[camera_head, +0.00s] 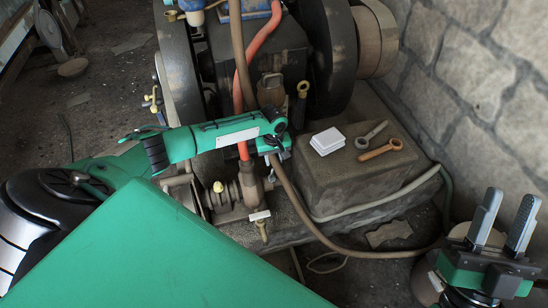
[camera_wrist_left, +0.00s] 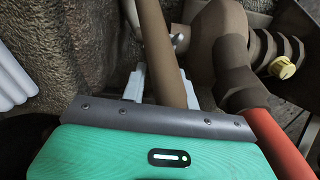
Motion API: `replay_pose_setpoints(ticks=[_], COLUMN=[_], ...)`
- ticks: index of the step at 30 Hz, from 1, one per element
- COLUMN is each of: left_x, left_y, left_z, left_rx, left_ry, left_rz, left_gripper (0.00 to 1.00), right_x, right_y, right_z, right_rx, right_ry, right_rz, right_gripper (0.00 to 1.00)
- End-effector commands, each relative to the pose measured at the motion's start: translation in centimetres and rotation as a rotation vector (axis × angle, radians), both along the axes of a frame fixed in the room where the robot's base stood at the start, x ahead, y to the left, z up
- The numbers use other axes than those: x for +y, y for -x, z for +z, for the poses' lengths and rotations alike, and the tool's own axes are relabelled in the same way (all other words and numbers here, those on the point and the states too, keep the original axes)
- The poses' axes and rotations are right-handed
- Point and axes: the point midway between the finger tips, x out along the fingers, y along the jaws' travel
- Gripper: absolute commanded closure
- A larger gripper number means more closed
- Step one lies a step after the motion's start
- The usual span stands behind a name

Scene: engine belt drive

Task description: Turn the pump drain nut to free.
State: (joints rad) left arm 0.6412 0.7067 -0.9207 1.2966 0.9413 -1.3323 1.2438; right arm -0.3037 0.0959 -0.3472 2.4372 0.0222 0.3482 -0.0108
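The rusty brown pump (camera_head: 228,194) sits at the front of the engine, with a brass fitting (camera_head: 262,230) hanging at its lower right end under a pale piece. I cannot tell for sure which part is the drain nut. The pump body (camera_wrist_left: 232,60) also shows in the left wrist view, with a yellow nut (camera_wrist_left: 282,68) at its right. My left gripper (camera_head: 277,152) is above the pump. Its pale fingers (camera_wrist_left: 162,92) stand apart, with a brown hose passing across the gap; I cannot tell contact. My right gripper (camera_head: 503,222) is open and empty at the lower right.
A red hose (camera_head: 242,90) runs down to the pump. The brown hose (camera_head: 290,190) curves over the floor to the right. A stone wall (camera_head: 480,80) closes the right side.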

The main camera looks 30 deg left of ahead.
Motion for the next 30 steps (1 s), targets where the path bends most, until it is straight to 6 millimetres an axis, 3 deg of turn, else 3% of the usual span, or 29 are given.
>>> replay_pose_setpoints(ticks=[30], left_x=[0.0], left_y=[0.0], left_z=[6.1], left_rx=[0.001], left_ry=[0.001], left_rz=[0.000], left_gripper=[0.70], right_x=[0.0], right_y=[0.0], right_z=[7.5], right_rx=[0.000], right_ry=[0.000], right_rz=[0.000], right_gripper=[0.64])
